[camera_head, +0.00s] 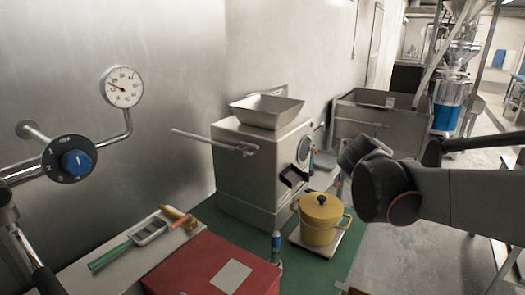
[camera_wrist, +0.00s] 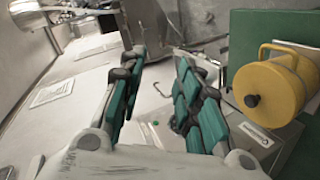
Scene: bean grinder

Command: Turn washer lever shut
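A long metal lever (camera_head: 215,142) sticks out to the left from the boxy steel machine (camera_head: 250,172) in the head view. A thinner rod (camera_head: 362,122) shows on the steel tub behind it; I cannot tell which is the washer lever. My gripper lies at the end of my arm on the right, mostly hidden behind the wrist. In the wrist view my gripper (camera_wrist: 160,95) has its teal-padded fingers spread with nothing held between them. Beyond the fingers are a pale panel (camera_wrist: 70,90), a small green dot (camera_wrist: 155,123) and a thin hooked piece (camera_wrist: 160,90).
A yellow lidded pot (camera_head: 320,217) stands on a pale plate, right of the machine; it also shows in the wrist view (camera_wrist: 272,92). A steel tub (camera_head: 375,110) stands behind. A red box (camera_head: 205,265), gauge (camera_head: 122,87) and dial (camera_head: 69,158) are at left.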

